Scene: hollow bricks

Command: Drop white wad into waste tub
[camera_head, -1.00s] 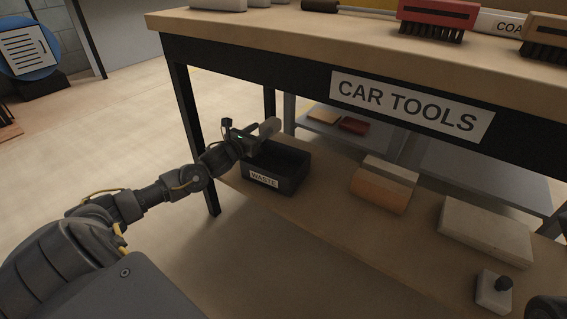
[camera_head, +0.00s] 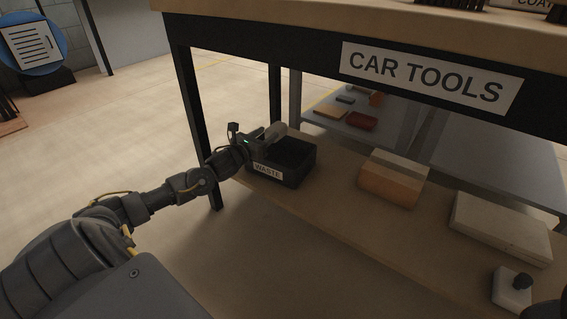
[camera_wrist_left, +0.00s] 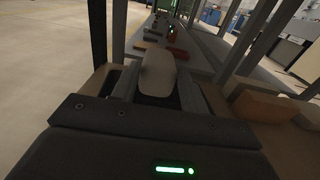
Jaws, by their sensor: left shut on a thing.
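The waste tub (camera_head: 279,180) is a dark open box with a white "WASTE" label. It stands on the lower shelf near its left end. My left gripper (camera_head: 267,136) is over the tub's back left side. It is shut on the white wad (camera_head: 277,131), a pale rounded piece that sticks out beyond the fingers. In the left wrist view the wad (camera_wrist_left: 157,73) sits between the two fingers of the gripper (camera_wrist_left: 156,88), with dark space beneath it. The exact gap between wad and tub cannot be told.
The lower shelf (camera_head: 330,218) also bears an orange and tan block (camera_head: 391,181), a pale slab (camera_head: 500,228) and a white piece with a dark knob (camera_head: 513,288). The table top with the "CAR TOOLS" sign (camera_head: 430,76) hangs above. A table leg (camera_head: 196,120) stands left of the tub.

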